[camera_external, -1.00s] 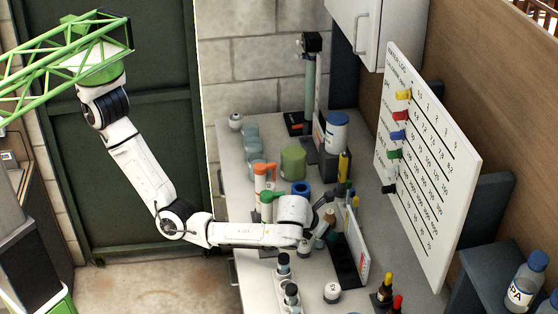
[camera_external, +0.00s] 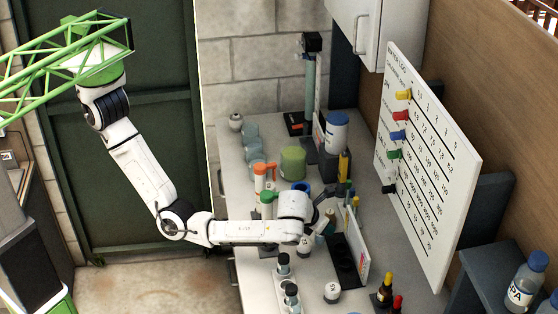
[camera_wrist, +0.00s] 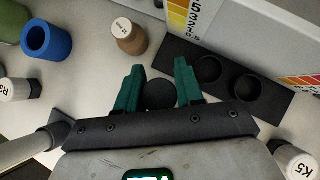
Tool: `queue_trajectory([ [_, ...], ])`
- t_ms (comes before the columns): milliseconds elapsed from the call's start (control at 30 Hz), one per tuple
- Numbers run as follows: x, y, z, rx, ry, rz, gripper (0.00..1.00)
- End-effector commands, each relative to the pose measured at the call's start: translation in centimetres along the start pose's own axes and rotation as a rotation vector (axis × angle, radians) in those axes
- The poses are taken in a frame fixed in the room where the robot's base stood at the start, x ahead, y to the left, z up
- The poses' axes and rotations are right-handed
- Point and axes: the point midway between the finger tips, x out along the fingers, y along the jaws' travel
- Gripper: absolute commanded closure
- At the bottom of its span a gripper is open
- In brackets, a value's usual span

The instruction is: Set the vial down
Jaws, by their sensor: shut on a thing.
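My gripper (camera_wrist: 160,92) is shut on a vial, with its two teal fingers on either side of the vial's dark round cap (camera_wrist: 160,94). In the external view the pale vial (camera_external: 305,247) shows below my wrist, over the bench, roughly upright. The fingers are mostly hidden there by my wrist. I cannot tell whether the vial's base touches the bench. A dark rack (camera_wrist: 226,80) with round holes lies to the right of the vial in the wrist view; its visible holes look empty. It also shows in the external view (camera_external: 345,262).
A brown bottle (camera_wrist: 128,36) with a pale cap and a blue cup (camera_wrist: 46,40) stand near the gripper. A vial marked R3 (camera_wrist: 20,90) is at the left, one marked K5 (camera_wrist: 298,160) at the right. A leaning board (camera_external: 356,238) stands behind the rack.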

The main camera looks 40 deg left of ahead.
Motion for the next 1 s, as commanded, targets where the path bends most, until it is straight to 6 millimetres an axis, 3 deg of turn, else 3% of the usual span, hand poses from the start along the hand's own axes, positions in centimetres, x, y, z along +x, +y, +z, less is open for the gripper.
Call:
queue_trajectory([
  [333,-5.0,-0.1,4.0,-0.004,0.000,-0.004,0.97],
  [767,-7.5,-0.1,5.9,-0.002,0.000,-0.003,0.97],
  [1000,-11.4,-0.1,9.1,-0.003,0.000,-0.004,0.97],
])
